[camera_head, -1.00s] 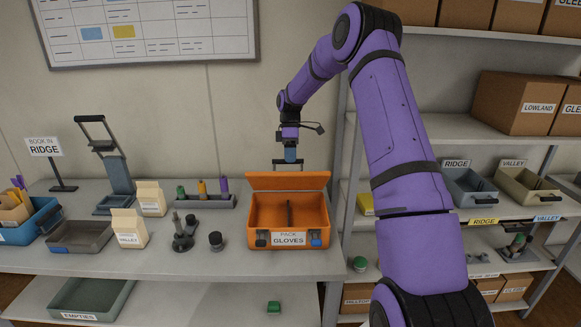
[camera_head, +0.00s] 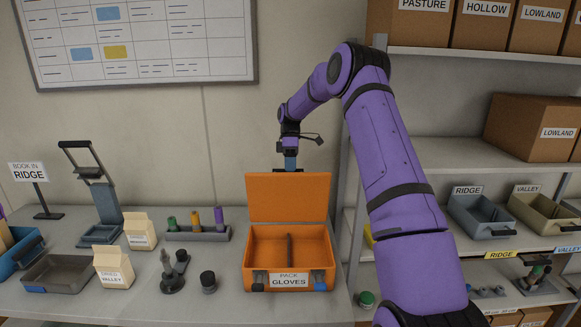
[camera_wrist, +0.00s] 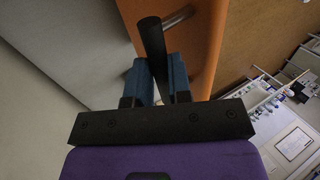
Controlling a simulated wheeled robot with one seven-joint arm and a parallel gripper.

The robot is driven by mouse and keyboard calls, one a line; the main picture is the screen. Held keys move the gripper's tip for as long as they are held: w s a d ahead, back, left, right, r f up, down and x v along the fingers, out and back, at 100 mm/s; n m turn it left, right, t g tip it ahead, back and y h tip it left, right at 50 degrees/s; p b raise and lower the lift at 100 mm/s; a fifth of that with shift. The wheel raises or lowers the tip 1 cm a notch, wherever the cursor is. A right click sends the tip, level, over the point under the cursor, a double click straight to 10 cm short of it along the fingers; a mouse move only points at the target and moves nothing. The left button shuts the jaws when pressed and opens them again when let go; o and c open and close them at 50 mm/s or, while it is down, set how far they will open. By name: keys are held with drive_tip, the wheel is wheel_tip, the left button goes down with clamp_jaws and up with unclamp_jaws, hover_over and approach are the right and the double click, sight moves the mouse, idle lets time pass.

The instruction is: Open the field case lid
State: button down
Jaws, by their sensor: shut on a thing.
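The orange field case (camera_head: 255,255) stands on the bench, its front labelled "PACK GLOVES". Its lid (camera_head: 288,197) is up, standing at the back of the case, and the inside shows a dark upright bar. In the wrist view the blue fingers (camera_wrist: 167,80) are shut on a dark bar handle (camera_wrist: 150,45) fixed to the orange lid (camera_wrist: 203,50).
Left of the case are a rack of coloured tubes (camera_head: 197,234), a dark cup (camera_head: 208,282), a grey stand (camera_head: 172,283) and paper bags (camera_head: 115,266). A shelf unit with bins (camera_head: 475,218) stands to the right. The wall is close behind the lid.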

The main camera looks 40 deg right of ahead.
drive_tip(key=shift+d+f, duration=0.1)
drive_tip(key=shift+f, duration=0.55)
drive_tip(key=c, duration=1.4)
unclamp_jaws()
drive_tip(key=o, duration=0.3)
drive_tip(key=shift+w+f, duration=0.1)
drive_tip(key=shift+w, duration=0.05)
drive_tip(key=shift+o, duration=0.2)
drive_tip(key=v, duration=1.1)
